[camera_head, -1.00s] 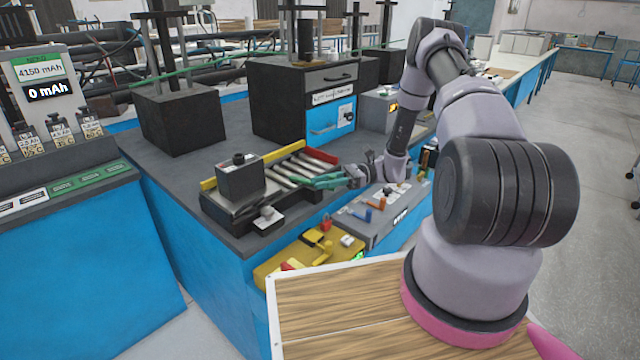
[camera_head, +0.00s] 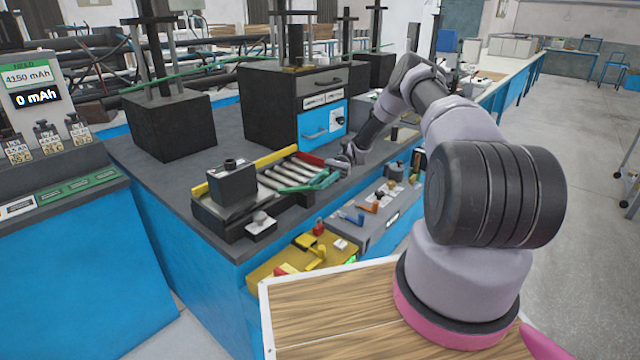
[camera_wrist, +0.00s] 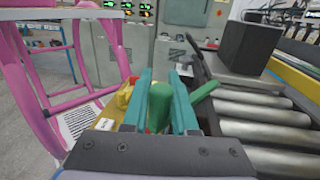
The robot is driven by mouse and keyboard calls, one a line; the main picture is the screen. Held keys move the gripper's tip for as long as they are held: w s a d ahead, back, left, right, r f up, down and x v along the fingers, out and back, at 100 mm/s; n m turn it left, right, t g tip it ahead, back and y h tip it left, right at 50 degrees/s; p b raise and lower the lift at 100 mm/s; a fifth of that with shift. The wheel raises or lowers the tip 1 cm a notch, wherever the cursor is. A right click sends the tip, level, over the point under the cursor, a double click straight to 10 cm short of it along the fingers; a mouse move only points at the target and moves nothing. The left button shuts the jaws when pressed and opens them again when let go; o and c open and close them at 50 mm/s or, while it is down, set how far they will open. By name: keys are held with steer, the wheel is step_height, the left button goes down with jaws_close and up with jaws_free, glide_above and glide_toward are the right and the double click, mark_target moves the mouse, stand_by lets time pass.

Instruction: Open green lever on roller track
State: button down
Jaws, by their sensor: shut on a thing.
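The green lever (camera_wrist: 160,108) stands between the two teal fingers of my gripper (camera_wrist: 163,100) in the wrist view. The fingers are shut on its handle, and a green arm of the lever reaches to the upper right toward the rollers. In the head view my gripper (camera_head: 324,181) is at the right side of the roller track (camera_head: 287,176), at the lever; fingers and lever are hard to tell apart there. The track has metal rollers, a yellow rail and a red end piece. A black box (camera_head: 232,184) sits on the track's left end.
In front of the track are a yellow box (camera_head: 270,278) with small levers and a grey box (camera_head: 375,226) with blue and orange levers. A black block (camera_head: 168,128) and a drawer cabinet (camera_head: 262,108) stand behind. A wooden top (camera_head: 335,325) lies nearest.

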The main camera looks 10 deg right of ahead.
stand_by(0.4)
steer(key=c, duration=0.7)
jaws_free()
steer(key=shift+w, duration=0.1)
steer(key=v, duration=0.7)
steer(key=shift+w+d, duration=0.15)
steer(key=shift+d, duration=0.05)
